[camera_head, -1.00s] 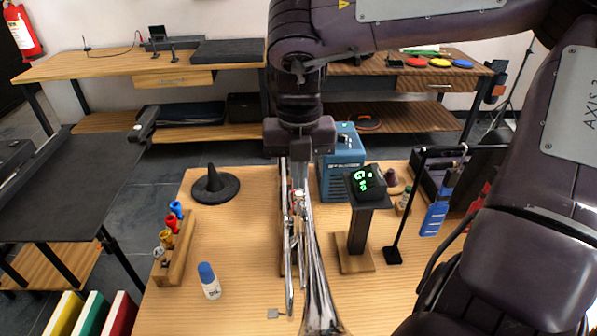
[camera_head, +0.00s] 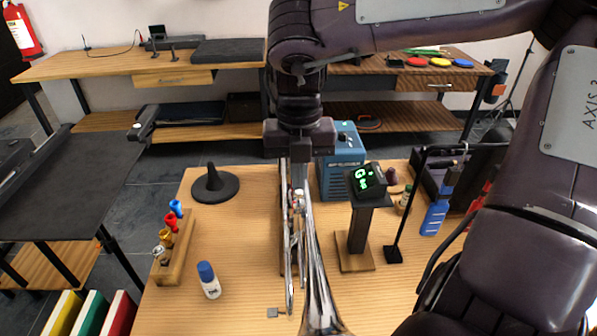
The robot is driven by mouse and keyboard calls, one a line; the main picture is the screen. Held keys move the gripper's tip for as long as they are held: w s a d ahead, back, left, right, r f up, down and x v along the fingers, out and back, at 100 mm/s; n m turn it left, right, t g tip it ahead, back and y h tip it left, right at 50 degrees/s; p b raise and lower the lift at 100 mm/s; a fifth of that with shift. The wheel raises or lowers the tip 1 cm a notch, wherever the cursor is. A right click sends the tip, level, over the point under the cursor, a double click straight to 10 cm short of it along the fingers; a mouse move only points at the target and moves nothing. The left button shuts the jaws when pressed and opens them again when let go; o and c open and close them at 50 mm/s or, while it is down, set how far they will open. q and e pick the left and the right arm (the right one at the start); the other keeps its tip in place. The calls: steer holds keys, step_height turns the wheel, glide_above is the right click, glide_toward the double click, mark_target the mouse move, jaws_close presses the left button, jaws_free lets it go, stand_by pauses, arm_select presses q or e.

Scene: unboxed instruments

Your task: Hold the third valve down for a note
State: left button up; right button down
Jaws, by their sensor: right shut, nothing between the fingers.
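A shiny silver trumpet (camera_head: 317,285) lies lengthwise over the middle of the wooden table, its bell towards the front edge. Its valve caps (camera_head: 299,197) show as a small cluster near the far end; I cannot tell the third valve apart or whether any valve is down. My right gripper (camera_head: 299,180) points down over this valve area, shut and empty, with its fingertips close to the valves. Contact is too small to tell. The gripper and wrist hide the far end of the trumpet. My left gripper is not in view.
A green-lit display on a stand (camera_head: 367,182) and a blue box (camera_head: 341,170) stand close right of the trumpet. Table between is clear.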

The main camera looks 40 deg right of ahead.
steer(key=shift+f+b, duration=0.7)
steer(key=shift+f, duration=0.55)
steer(key=shift+d+f, duration=0.1)
steer(key=shift+s+f, duration=0.1)
stand_by(0.4)
